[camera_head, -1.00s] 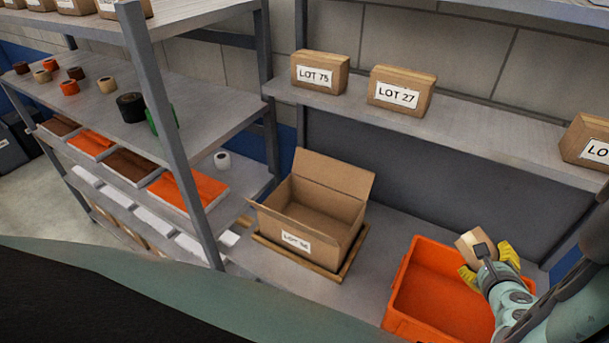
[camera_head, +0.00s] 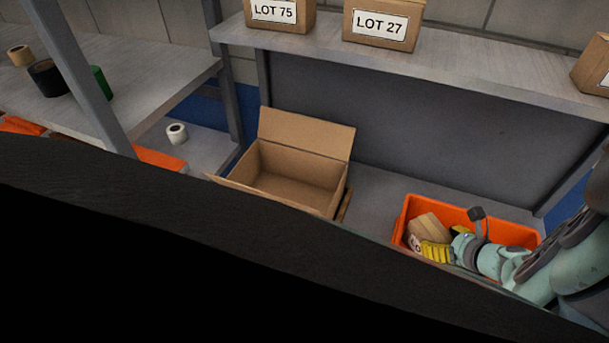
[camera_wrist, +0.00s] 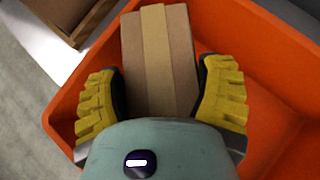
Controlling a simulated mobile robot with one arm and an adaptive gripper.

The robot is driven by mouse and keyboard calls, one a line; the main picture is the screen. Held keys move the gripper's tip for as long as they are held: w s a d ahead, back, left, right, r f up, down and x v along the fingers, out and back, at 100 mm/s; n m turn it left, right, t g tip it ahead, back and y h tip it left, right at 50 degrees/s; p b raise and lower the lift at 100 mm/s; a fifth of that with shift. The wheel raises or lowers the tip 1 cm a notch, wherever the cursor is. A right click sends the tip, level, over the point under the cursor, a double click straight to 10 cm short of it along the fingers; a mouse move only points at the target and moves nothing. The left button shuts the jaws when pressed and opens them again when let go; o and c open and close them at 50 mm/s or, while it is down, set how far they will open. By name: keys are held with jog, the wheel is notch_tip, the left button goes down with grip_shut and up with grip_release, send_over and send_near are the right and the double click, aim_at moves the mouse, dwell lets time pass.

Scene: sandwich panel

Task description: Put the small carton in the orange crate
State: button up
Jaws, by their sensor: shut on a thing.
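The small carton (camera_head: 429,228) is a brown box with a paler tape strip. It is inside the orange crate (camera_head: 518,234), below the rim line, in the head view. My gripper (camera_head: 448,245) reaches into the crate and is shut on the carton. In the wrist view the carton (camera_wrist: 158,62) sits between the two yellow fingers of my gripper (camera_wrist: 160,95), with the orange crate wall (camera_wrist: 262,40) around it. I cannot tell whether the carton touches the crate floor.
An open cardboard box (camera_head: 290,180) stands left of the crate. Cartons marked LOT 75 (camera_head: 280,14) and LOT 27 (camera_head: 380,24) stand on the shelf above. My dark body hides the lower part of the head view.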

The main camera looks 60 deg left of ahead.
jog(key=shift+f+b, duration=2.8)
jog(key=shift+b, duration=0.05)
jog(key=shift+f+b, duration=0.35)
jog(key=shift+f, duration=0.15)
jog(key=o, duration=1.2)
jog(key=v, duration=1.2)
